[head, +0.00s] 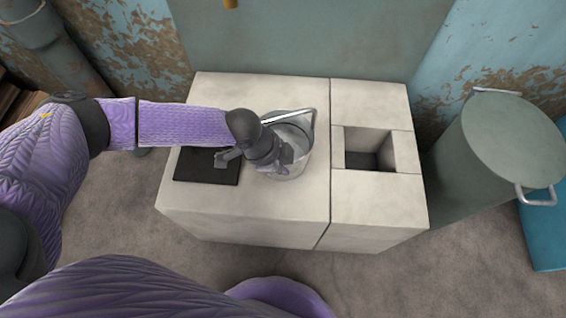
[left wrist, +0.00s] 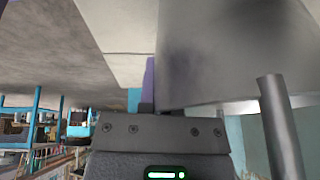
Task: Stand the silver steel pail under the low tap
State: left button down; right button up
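The silver steel pail (head: 298,160) stands upright on the pale stone block, its wire bail raised toward the back right. My left gripper (head: 280,157) is at the pail's left front side and covers part of it. In the left wrist view the pail (left wrist: 235,45) fills the upper right, with a grey finger (left wrist: 280,125) close in front of it. Whether the fingers grip the pail cannot be told. A brass piece, perhaps the low tap (head: 231,3), is cut off by the top edge. My right gripper is out of view.
The stone block (head: 250,220) bears a flat black square (head: 207,178) left of the pail. A square basin (head: 390,150) is sunk into its right part. A large lidded grey-green bin (head: 485,180) stands to the right. The block's front is clear.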

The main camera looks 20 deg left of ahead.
pick_arm(q)
jog(key=c, duration=0.8)
grip_release()
jog(key=shift+f, duration=0.1)
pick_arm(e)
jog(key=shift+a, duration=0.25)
pick_arm(q)
jog(key=p+v, duration=0.7)
jog(key=v, duration=0.5)
jog(key=shift+p, duration=0.3)
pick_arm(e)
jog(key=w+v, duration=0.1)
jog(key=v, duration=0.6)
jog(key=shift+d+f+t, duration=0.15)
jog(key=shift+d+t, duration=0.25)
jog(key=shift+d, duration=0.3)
